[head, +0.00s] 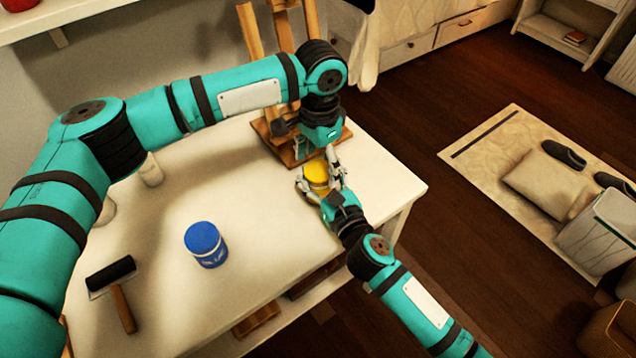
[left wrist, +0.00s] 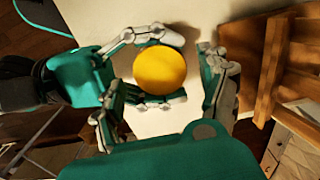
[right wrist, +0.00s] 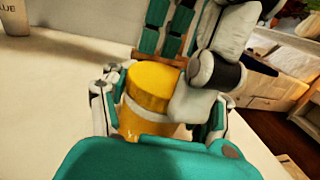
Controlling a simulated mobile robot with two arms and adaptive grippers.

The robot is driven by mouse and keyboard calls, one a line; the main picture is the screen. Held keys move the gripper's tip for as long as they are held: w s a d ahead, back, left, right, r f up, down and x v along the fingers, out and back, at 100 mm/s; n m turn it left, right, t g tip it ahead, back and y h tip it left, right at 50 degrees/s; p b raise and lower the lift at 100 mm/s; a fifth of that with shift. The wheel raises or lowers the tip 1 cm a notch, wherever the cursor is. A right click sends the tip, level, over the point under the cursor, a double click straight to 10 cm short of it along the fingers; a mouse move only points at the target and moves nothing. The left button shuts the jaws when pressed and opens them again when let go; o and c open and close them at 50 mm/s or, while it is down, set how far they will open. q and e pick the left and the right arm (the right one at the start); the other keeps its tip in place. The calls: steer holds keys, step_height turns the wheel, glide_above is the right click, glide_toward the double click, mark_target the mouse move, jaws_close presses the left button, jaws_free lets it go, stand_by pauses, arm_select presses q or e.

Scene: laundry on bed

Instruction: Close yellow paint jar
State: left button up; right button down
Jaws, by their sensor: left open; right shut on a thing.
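The yellow paint jar (head: 316,173) stands near the table's far right corner, by the easel's foot. Its round yellow top (left wrist: 160,69) faces the left wrist camera. In the right wrist view the yellow lid (right wrist: 152,85) sits on the jar, with a pale band and yellow label below; I cannot tell how tight it is. My right gripper (head: 317,186) is shut around the jar's sides from the front right. My left gripper (head: 322,158) points down above the jar, open, its fingers on either side of the top and apart from it.
A blue jar (head: 205,244) stands on the white table (head: 262,210). A black roller (head: 111,274) lies at the front left. Pale jars (head: 151,170) stand behind my left arm. The wooden easel (head: 283,143) is close behind the grippers. The table's middle is clear.

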arm_select(q)
steer(key=shift+f, duration=0.65)
steer(key=c, duration=1.2)
steer(key=m, duration=0.3)
steer(key=shift+c, duration=0.2)
steer(key=o, duration=1.3)
